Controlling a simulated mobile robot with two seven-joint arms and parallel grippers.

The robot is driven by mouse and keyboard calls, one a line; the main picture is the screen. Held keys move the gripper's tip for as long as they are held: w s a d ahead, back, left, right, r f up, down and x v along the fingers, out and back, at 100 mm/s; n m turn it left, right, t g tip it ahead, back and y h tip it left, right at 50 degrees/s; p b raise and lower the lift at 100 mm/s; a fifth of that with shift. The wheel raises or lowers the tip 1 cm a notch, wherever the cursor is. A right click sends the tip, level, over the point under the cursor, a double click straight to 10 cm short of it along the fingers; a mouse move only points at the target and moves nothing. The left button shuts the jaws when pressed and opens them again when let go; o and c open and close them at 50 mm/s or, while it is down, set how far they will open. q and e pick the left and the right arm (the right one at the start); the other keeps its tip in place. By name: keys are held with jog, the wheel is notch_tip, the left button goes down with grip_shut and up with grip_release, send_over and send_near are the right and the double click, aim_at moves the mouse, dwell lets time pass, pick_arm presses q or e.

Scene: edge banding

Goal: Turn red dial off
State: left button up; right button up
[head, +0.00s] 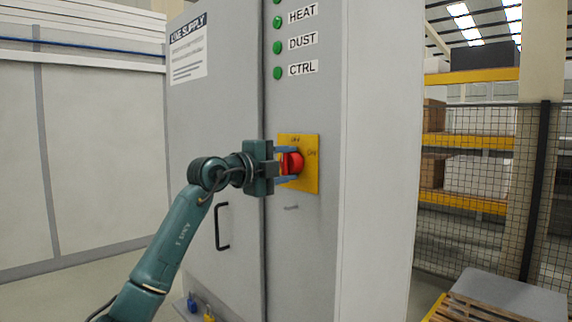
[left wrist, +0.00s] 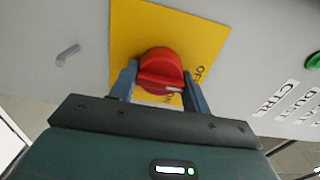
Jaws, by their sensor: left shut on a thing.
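The red dial (head: 294,163) sits on a yellow plate (head: 311,184) on the front of a grey cabinet. My left gripper (head: 288,165) is at the dial, with one finger above and one below it in the head view. In the left wrist view the red dial (left wrist: 160,70) lies between the two blue-grey fingers (left wrist: 160,85), which are shut on its grip bar. A white mark shows at the right end of the bar. The plate's lettering is partly hidden; "ON" shows near the bar and "OF" to its right. My right gripper is not in view.
Green lamps (head: 278,73) labelled HEAT, DUST and CTRL are above the dial. A black door handle (head: 222,227) is on the cabinet at left. Padlocks (head: 208,312) are low on the front. A mesh fence (head: 480,190) and shelves stand at right.

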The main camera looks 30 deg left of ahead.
pick_arm(q)
jog(key=o, duration=1)
jog(key=shift+c, duration=0.2)
jog(key=shift+s+a, duration=0.15)
jog(key=shift+s, duration=0.2)
jog(key=b+v, duration=0.3)
jog(key=v, duration=0.9)
jog(key=shift+s+b, duration=0.2)
jog(key=shift+b, duration=0.15)
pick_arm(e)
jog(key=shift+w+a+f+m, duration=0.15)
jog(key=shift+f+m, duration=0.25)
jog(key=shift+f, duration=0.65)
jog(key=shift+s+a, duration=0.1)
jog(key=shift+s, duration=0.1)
